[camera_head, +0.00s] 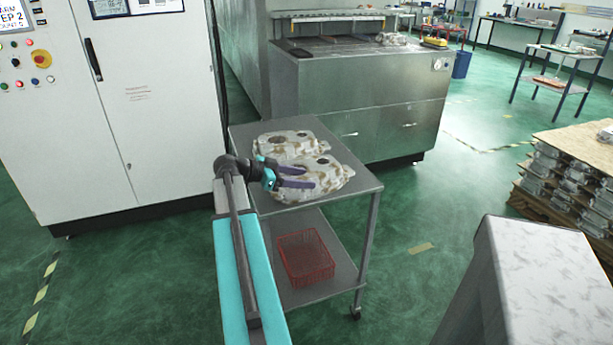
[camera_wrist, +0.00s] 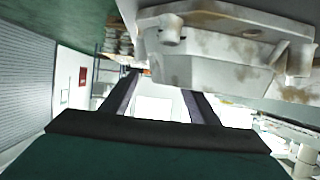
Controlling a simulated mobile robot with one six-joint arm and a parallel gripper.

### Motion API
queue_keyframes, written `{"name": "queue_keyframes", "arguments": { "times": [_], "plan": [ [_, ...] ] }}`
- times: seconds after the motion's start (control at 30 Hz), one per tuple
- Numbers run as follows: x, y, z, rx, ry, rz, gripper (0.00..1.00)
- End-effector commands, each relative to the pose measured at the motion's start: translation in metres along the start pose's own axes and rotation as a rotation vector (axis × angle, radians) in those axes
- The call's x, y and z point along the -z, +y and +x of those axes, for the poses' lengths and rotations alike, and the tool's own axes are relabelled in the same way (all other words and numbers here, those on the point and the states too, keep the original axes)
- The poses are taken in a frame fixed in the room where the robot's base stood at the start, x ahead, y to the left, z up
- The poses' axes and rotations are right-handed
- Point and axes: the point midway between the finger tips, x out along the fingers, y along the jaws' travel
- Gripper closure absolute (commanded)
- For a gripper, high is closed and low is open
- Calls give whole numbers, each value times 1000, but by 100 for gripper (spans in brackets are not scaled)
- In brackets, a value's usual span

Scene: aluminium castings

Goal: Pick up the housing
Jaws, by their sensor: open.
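Two pale cast housings with brown stains lie on the top shelf of a grey metal trolley (camera_head: 352,174). The farther housing (camera_head: 283,143) is at the back left of the shelf. The nearer housing (camera_head: 318,186) lies in front of it. My gripper (camera_head: 308,177) has purple fingers that overlap the nearer housing in the head view. In the wrist view, the two fingers (camera_wrist: 160,95) are apart with nothing between them. A housing (camera_wrist: 220,75) fills the upper right of that view, beside the fingers. Whether the fingers touch it is unclear.
A red wire basket (camera_head: 306,259) sits on the trolley's lower shelf. A white cabinet (camera_head: 130,120) stands at left and a steel machine (camera_head: 360,95) behind the trolley. Stacked castings (camera_head: 560,170) are at right.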

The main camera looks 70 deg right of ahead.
Motion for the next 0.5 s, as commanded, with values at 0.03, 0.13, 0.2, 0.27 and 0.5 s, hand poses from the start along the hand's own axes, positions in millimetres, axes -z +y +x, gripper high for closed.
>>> {"name": "queue_keyframes", "arguments": {
  "times": [0.03,0.13,0.2,0.27,0.5],
  "plan": [
    [0,0,0,0,0,0,45],
    [0,0,0,0,0,0,45],
    [0,0,0,0,0,0,45],
    [0,0,0,0,0,0,49],
    [0,0,0,0,0,0,89]
  ]
}}
